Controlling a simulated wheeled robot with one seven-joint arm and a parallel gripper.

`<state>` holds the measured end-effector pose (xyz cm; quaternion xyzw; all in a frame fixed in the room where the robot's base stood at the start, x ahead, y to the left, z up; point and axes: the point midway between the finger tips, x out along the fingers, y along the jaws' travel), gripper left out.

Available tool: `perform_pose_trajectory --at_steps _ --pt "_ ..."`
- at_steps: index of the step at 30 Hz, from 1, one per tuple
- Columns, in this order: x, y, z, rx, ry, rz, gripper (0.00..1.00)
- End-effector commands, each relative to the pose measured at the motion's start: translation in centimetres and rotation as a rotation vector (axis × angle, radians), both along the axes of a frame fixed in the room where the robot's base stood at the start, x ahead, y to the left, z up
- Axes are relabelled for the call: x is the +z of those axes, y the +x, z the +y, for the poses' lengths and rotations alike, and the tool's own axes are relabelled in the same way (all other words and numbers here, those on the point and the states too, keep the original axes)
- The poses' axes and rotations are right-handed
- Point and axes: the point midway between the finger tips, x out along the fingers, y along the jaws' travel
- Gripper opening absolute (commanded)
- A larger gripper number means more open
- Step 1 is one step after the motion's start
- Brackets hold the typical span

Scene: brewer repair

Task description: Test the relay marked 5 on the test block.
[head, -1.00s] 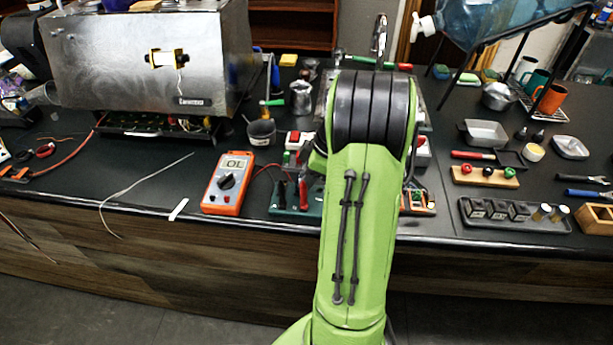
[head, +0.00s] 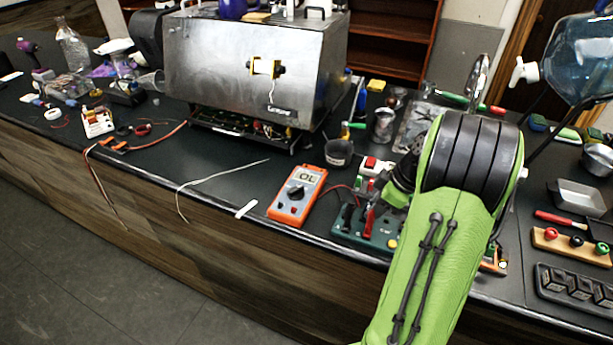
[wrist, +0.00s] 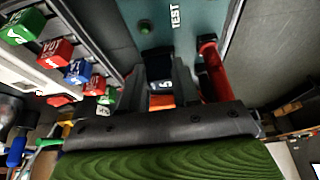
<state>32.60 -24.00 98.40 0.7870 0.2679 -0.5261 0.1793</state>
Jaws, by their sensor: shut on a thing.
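In the wrist view my gripper (wrist: 160,90) is shut on a small piece, the relay marked 5 (wrist: 163,86), of which a dark top with a white 5 and an orange part show. It is over the teal test block (wrist: 135,20), which bears the word TEST. A black socket-like part (wrist: 157,58) lies just beyond the fingertips; I cannot tell whether the relay touches it. The orange multimeter (head: 297,195) reads OL.
Colored marked blocks (wrist: 55,53) sit in a row left of the gripper in the wrist view. The steel brewer (head: 240,70) stands at the back. A loose grey wire (head: 215,180) and a white strip (head: 246,209) lie left of the meter. A dark cup (head: 339,153) stands behind it.

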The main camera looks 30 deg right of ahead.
Motion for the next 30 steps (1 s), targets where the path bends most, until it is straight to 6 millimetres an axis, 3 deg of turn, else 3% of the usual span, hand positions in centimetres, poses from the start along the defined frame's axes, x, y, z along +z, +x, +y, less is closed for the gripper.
perform_pose_trajectory --at_steps 5,25,30 --pt "0.2 0.0 0.0 0.001 -0.001 -0.001 0.02" --pt "4.9 0.0 0.0 0.0 0.0 0.0 0.02" --pt "5.1 0.0 0.0 0.0 0.0 0.0 0.02"
